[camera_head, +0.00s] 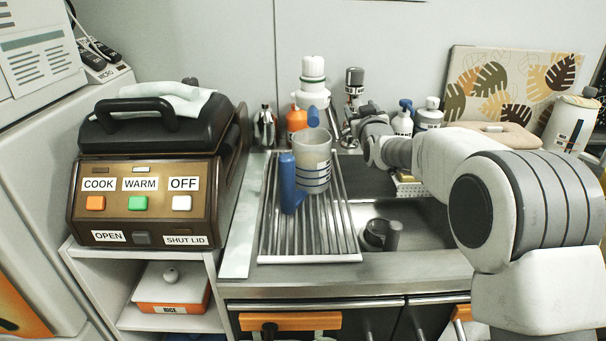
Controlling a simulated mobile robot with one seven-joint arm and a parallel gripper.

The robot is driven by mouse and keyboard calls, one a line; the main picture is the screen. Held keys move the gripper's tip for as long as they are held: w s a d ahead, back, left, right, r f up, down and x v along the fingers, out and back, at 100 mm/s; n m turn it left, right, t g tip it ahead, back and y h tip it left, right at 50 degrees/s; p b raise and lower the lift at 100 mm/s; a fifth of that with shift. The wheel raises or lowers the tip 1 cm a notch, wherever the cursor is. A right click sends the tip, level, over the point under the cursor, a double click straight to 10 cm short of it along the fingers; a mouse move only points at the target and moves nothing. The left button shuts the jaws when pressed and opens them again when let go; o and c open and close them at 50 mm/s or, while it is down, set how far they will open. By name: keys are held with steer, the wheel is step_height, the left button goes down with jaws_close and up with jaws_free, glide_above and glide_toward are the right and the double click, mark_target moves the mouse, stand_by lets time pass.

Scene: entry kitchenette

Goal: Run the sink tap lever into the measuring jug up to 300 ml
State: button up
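The measuring jug (313,150) is a clear grey cup with dark level lines and a blue handle (289,185) on its left. It stands upright on the slatted drying rack (335,235) at the sink's left. I cannot make out any water in it. A small blue piece (313,116) shows just behind the jug's rim; I cannot tell whether it is the tap lever. My arm reaches in from the right, and my gripper (362,125) is at the back of the sink, right of the jug and apart from it. Its fingers are too small and hidden to read. The tap is mostly hidden.
Several bottles (312,82) stand along the back wall behind the sink. A dark cup (378,235) sits in the sink basin. A brown cooker (150,180) with labelled buttons stands at left. A leaf-patterned board (505,85) leans at back right.

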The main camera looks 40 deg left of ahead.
steer(key=shift+b+v, duration=1.25)
steer(key=shift+v, duration=0.05)
steer(key=b+v, duration=0.3)
steer(key=v, duration=0.1)
steer(key=shift+s+d, duration=0.15)
steer(key=shift+s, duration=0.05)
